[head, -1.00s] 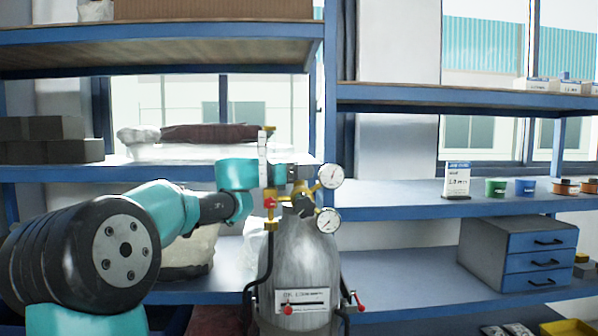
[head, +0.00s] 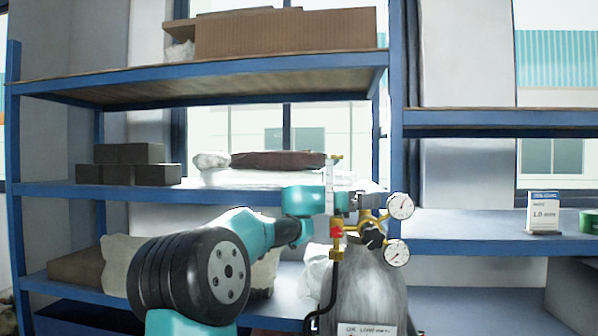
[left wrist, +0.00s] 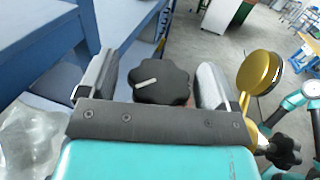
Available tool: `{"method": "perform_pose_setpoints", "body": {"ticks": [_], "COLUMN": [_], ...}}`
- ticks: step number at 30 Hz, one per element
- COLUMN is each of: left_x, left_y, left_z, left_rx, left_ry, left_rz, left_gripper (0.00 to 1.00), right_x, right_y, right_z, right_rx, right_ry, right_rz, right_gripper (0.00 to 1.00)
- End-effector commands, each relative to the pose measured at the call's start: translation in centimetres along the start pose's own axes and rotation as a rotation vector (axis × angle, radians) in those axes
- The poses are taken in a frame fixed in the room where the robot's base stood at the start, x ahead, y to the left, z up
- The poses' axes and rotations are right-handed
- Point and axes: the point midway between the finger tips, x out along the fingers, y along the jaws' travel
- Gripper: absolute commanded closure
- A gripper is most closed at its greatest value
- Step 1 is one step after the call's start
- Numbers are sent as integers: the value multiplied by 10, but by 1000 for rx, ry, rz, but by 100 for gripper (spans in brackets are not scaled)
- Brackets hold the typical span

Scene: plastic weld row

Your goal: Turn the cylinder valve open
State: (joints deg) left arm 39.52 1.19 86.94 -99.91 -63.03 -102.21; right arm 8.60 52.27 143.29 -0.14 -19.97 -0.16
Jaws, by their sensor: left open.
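The grey gas cylinder (head: 372,290) stands upright at right of centre in the head view, its lower part cut off. A brass regulator (head: 366,222) with two round gauges (head: 401,206) and a black knob (head: 373,237) is at its top. My left gripper (head: 360,201) reaches it from the left. In the left wrist view a black lobed valve knob (left wrist: 161,83) with a white mark lies between the open fingers of my left gripper (left wrist: 155,66). Gaps show on both sides of the knob. A brass gauge back (left wrist: 260,74) is just right of the fingers. My right gripper is not in view.
Blue shelving (head: 240,75) stands behind the cylinder, with grey blocks (head: 135,165) and a cardboard box (head: 285,32) on it. A white label card (head: 543,212) stands on the right shelf. A second black knob (left wrist: 283,150) shows at the wrist view's lower right.

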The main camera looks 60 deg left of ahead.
Motion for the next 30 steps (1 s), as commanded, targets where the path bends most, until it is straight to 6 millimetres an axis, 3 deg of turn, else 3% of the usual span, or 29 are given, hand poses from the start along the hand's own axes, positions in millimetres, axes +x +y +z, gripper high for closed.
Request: {"method": "perform_pose_setpoints", "body": {"ticks": [5, 30], "left_x": [-1, -134], "left_y": [1, 13], "left_z": [-1, 0], "left_rx": [-1, 0], "left_ry": [3, 3], "left_rz": [-99, -89], "left_gripper": [16, 16], "right_x": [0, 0], "right_y": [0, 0], "right_z": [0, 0], "right_rx": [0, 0], "right_ry": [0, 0], "right_rz": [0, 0], "right_gripper": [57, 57]}}
